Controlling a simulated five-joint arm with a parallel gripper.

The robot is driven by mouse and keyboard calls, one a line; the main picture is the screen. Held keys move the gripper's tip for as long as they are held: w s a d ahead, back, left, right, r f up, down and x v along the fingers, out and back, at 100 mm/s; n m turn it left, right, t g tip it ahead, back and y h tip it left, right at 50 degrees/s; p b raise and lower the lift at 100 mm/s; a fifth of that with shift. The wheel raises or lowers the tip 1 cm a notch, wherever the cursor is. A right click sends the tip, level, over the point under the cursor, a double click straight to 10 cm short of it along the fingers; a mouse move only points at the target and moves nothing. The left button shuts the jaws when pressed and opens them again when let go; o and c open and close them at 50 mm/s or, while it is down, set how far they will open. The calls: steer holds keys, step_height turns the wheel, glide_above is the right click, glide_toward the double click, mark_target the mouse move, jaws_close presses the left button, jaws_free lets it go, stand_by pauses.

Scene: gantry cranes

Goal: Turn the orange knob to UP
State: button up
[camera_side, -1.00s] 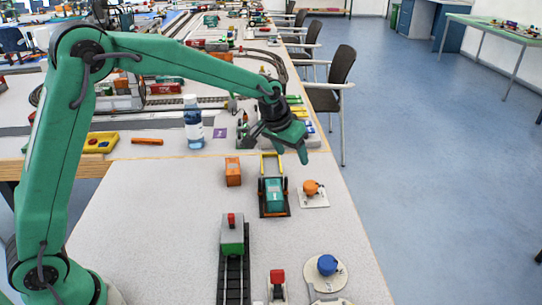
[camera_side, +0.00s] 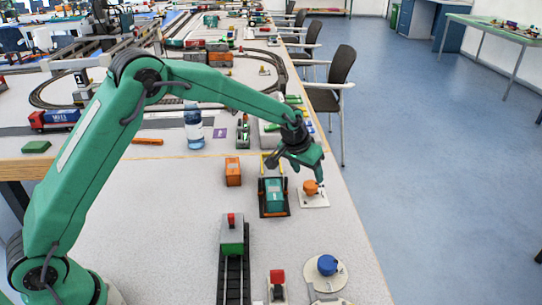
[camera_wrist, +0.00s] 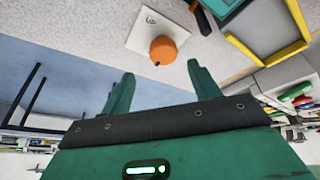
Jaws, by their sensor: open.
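The orange knob (camera_side: 311,188) stands on a small white plate (camera_side: 315,201) near the table's right edge. In the wrist view the knob (camera_wrist: 163,50) sits on its plate (camera_wrist: 150,28), which bears a curved dark mark; I cannot read the lettering. My gripper (camera_side: 308,172) is above and just behind the knob in the side view. In the wrist view my gripper (camera_wrist: 160,78) has its two fingers apart, with the knob ahead of the gap between them. Nothing is held.
A teal and black vehicle with a yellow frame (camera_side: 273,197) stands close to the left of the knob. An orange block (camera_side: 233,172) is farther left. A blue knob (camera_side: 327,265) on a round plate is nearer the front. The table's right edge is close.

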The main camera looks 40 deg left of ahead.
mark_target(311, 184)
steer(key=shift+x, duration=2.9)
steer(key=shift+a, duration=0.2)
steer(key=c, duration=0.9)
